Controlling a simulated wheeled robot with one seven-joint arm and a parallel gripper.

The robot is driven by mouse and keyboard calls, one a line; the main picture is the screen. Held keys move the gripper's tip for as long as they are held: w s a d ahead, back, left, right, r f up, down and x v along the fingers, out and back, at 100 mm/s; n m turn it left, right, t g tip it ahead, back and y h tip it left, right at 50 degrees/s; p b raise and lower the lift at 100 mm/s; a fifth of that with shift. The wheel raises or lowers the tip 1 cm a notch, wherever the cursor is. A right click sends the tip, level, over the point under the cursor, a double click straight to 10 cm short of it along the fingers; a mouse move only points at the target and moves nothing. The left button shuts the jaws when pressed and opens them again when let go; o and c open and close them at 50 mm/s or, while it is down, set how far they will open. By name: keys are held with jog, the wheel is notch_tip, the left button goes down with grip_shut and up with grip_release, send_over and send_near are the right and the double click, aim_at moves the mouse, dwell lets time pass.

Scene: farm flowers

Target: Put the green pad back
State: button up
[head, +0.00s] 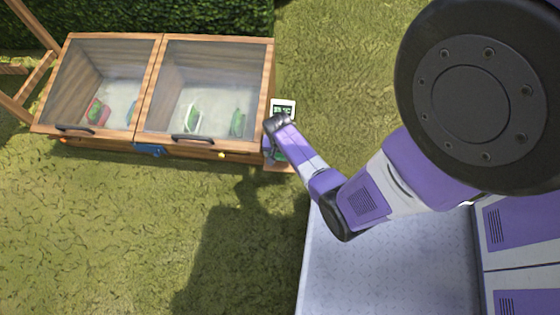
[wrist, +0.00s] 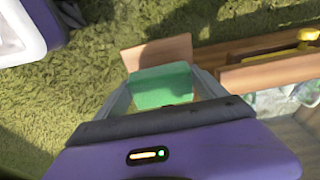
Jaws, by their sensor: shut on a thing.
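The green pad (wrist: 163,86) is between the two fingers of my gripper (wrist: 165,95) in the wrist view, and the gripper is shut on it. A small wooden ledge (wrist: 155,52) shows just beyond the pad. I cannot tell whether the pad touches the ledge. In the head view the ledge (head: 280,168) juts from the right end of the wooden cold frame (head: 269,75). My gripper (head: 279,157) is over it there, and the arm hides most of the pad.
The cold frame has two closed glass lids with dark handles (head: 192,139), and plants on coloured pieces inside. A blue latch (head: 149,150) and a yellow knob (head: 221,156) are on its front. A white display (head: 283,108) stands by its right end. Grass in front is open.

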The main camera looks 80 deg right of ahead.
aim_at(280, 163)
jog(key=shift+f+b, duration=1.1)
jog(key=shift+f, duration=1.05)
jog(key=shift+f, duration=0.15)
jog(key=o, duration=1.4)
